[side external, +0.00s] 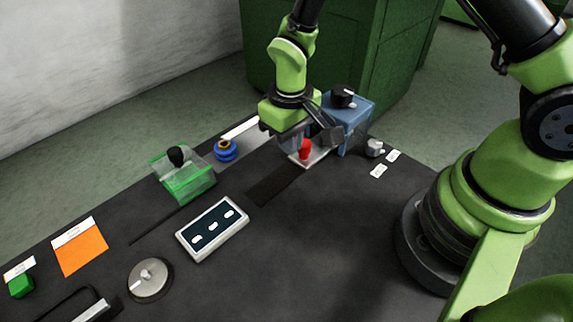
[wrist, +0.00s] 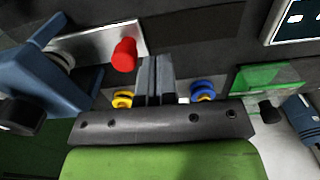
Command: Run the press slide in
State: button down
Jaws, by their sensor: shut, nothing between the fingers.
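The blue press (side external: 354,112) with a black knob on top stands at the back of the table. Its slide is a pale metal plate (side external: 317,158) with an upright red knob (side external: 304,150), and part of it extends out of the press. The wrist view also shows the press (wrist: 45,80), the plate (wrist: 92,45) and the red knob (wrist: 124,56). My gripper (side external: 294,147) is low beside the red knob. In the wrist view its fingers (wrist: 154,62) are shut and empty, just right of the knob. I cannot tell whether they touch it.
A dark strip (side external: 275,186) lies in front of the slide. A blue spool (side external: 226,152) and a green clear box (side external: 188,184) with a black knob stand left. A switch panel (side external: 212,229) is nearer the front. A small grey knob (side external: 375,148) is right of the press.

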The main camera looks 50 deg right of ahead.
jog(key=shift+r, duration=2.35)
notch_tip(320, 180, up, 9)
jog(key=s+d+m+t, duration=0.1)
jog(key=s+t, duration=0.1)
jog(key=s+d+r+m+t+y, duration=0.2)
jog(key=s+r+t, duration=0.3)
jog(key=s+r, duration=0.7)
jog(key=shift+s+d+m, duration=0.2)
jog(key=shift+s+m, duration=0.3)
jog(key=shift+s, duration=0.35)
